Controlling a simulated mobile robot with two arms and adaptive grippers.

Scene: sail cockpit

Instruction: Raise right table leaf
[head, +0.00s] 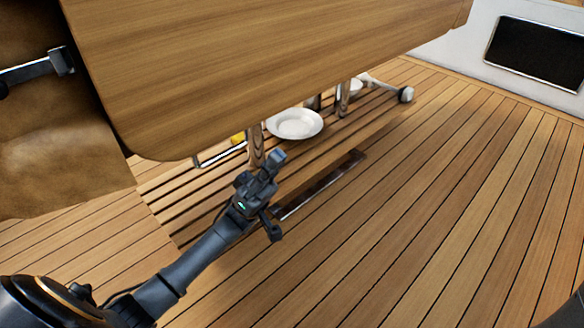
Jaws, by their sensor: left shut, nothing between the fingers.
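A broad wooden panel (270,65) with a rounded near corner fills the upper part of the head view. It looks like a table leaf, but I cannot tell which one or its exact angle. My left gripper (268,170) is shut and empty. It appears below the panel's lower edge, in front of a shiny post, and I see no contact with the panel. My left arm reaches up to it from the lower left. My right gripper is not in view.
A white plate (294,123) lies beyond the gripper, partly under the panel's edge. Shiny posts (343,98) stand nearby. A brown cushion-like surface (60,160) is at the left. Planked floor (440,200) is clear at the right, with a dark-panelled white wall (475,35) behind.

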